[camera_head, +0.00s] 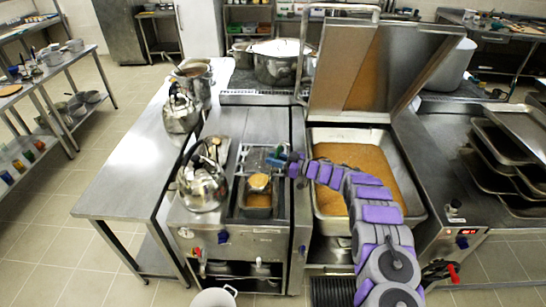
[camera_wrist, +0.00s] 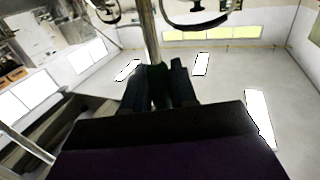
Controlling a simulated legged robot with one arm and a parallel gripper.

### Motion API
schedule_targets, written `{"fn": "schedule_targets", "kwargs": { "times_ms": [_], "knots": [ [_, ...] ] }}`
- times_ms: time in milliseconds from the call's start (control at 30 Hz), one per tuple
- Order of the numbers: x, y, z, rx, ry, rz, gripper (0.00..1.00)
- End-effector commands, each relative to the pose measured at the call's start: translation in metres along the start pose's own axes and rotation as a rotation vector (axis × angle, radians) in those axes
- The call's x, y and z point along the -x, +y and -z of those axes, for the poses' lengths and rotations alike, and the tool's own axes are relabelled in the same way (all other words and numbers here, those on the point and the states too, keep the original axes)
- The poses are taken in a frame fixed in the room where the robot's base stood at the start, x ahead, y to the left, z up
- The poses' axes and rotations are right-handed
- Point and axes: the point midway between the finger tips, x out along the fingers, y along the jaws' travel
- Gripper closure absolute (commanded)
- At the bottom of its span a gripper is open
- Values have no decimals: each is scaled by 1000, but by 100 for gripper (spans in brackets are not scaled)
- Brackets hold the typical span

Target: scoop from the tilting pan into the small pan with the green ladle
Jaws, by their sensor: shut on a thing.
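The tilting pan (camera_head: 415,212) is open with its lid up and holds orange-brown food. My gripper (camera_head: 281,158) is left of it, over the cooker top, shut on the ladle's handle. The ladle's bowl (camera_head: 259,181) shows brownish-orange contents and hangs over the small pan (camera_head: 257,212). I cannot tell whether the bowl touches the pan, and its inside is partly hidden. In the wrist view, the dark fingers of my gripper (camera_wrist: 160,85) close around the ladle's pole-like handle (camera_wrist: 149,35). The green of the ladle is hard to make out.
Shiny kettles (camera_head: 203,185) stand just left of the small pan. A steel table (camera_head: 125,185) is further left. A large pot (camera_head: 277,65) stands behind. Stacked trays (camera_head: 497,140) lie at the right. A white bucket (camera_head: 214,298) is on the floor in front.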

Motion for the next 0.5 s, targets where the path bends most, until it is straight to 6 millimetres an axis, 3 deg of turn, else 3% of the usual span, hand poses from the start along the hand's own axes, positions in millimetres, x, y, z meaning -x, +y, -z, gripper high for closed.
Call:
{"fn": "schedule_targets", "kwargs": {
  "times_ms": [167,500],
  "knots": [
    [-2,0,-8,4,1,0,100],
    [-2,-23,-9,144,0,-3,100]
  ]
}}
